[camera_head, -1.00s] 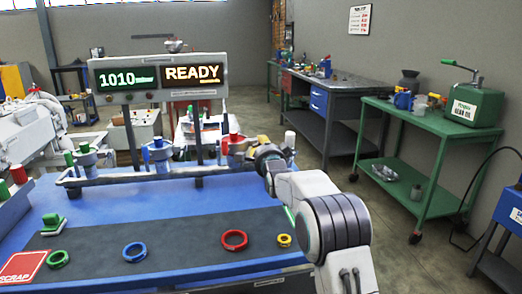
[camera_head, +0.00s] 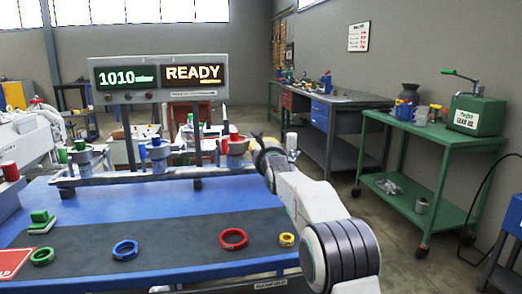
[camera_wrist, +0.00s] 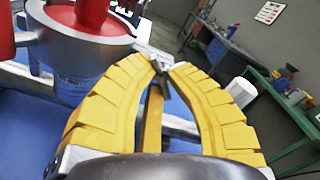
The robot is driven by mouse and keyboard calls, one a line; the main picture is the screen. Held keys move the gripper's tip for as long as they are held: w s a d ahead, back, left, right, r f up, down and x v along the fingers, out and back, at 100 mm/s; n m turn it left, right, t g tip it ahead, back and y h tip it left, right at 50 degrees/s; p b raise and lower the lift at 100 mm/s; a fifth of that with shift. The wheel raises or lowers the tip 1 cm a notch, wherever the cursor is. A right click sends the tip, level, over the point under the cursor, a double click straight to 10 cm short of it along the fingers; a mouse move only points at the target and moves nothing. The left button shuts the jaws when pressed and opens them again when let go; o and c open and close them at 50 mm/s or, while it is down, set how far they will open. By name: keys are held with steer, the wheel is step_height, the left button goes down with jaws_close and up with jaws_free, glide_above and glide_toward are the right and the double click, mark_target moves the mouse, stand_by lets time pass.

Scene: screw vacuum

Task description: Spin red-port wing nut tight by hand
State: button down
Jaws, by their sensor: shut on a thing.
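The red port (camera_head: 236,146) is a grey metal cup with a red top on the rail at the back of the blue bench. It also shows large at the upper left of the wrist view (camera_wrist: 95,42). My gripper (camera_wrist: 162,68) has its yellow fingers closed together at the tips on a small grey metal piece, the wing nut (camera_wrist: 164,68), beside the port's rim. Most of the nut is hidden between the fingertips.
Blue (camera_head: 159,155) and green (camera_head: 81,154) ports stand left on the same rail. Green (camera_head: 42,264), blue (camera_head: 125,257), red (camera_head: 234,246) and yellow (camera_head: 287,245) rings lie on the dark mat. The display (camera_head: 155,78) reads READY. A green cart (camera_head: 440,133) stands right.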

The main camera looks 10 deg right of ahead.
steer(key=m, duration=0.4)
steer(key=shift+d+r+m, duration=0.1)
steer(key=shift+r+m, duration=0.05)
steer(key=shift+m, duration=0.75)
steer(key=c, duration=1.2)
jaws_free()
steer(key=shift+s, duration=0.25)
steer(key=s, duration=1.1)
steer(key=shift+s, duration=0.35)
steer(key=shift+o, duration=0.3)
